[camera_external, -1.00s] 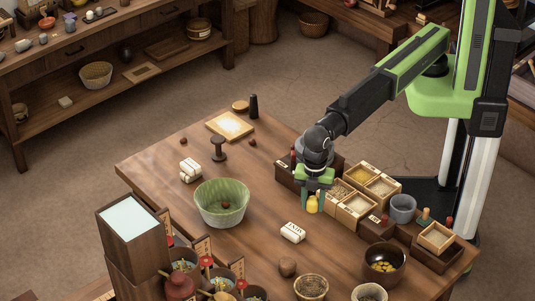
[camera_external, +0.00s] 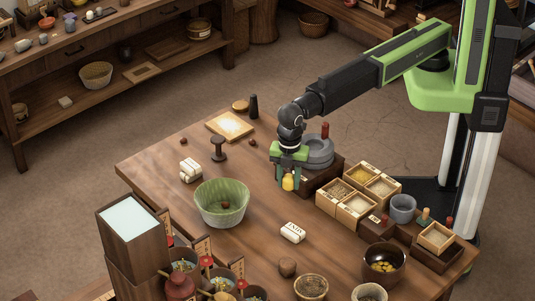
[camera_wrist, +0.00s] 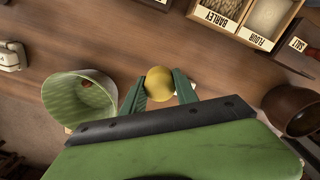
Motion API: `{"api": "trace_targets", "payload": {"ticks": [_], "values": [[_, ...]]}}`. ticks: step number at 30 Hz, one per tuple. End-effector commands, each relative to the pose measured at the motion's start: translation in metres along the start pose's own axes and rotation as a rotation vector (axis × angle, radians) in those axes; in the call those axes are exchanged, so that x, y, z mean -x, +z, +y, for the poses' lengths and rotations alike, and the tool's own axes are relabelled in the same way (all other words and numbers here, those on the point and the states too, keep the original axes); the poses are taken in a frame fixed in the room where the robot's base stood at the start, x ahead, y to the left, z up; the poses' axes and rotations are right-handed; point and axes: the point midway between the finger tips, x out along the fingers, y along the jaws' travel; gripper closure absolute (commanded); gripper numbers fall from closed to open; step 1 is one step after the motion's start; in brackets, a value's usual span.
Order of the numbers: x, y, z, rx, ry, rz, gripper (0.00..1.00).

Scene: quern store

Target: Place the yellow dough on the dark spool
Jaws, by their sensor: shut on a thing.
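The yellow dough (camera_external: 288,183) is a small rounded lump held between the fingers of my gripper (camera_external: 287,178). In the wrist view the dough (camera_wrist: 160,83) sits between the two green fingertips of my gripper (camera_wrist: 160,90), which touch it on both sides. My gripper is above the table, right of the green bowl. The dark spool (camera_external: 218,149) stands upright on the table behind the green bowl, to the left of my gripper and apart from it. The spool is not visible in the wrist view.
The green bowl (camera_external: 222,203) holds a small reddish ball. White wrapped bundles (camera_external: 191,170) lie left of the spool, and a dark upright peg (camera_external: 254,106) stands behind it. A grey stone quern (camera_external: 318,151) and grain boxes (camera_external: 355,207) are to the right.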

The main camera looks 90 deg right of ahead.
Motion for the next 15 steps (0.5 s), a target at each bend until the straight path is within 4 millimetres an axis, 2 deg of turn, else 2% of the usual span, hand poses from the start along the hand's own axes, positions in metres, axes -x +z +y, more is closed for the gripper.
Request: {"api": "trace_targets", "payload": {"ticks": [1,5,8,12,15], "values": [[0.008,0.013,0.021,-0.027,0.000,0.000,1.00],[0.021,0.057,0.081,-0.105,0.000,0.000,1.00],[0.031,0.098,0.128,-0.177,0.000,0.000,1.00],[0.045,0.162,0.188,-0.284,0.000,0.000,1.00],[0.055,0.211,0.226,-0.364,0.000,0.000,1.00]]}}
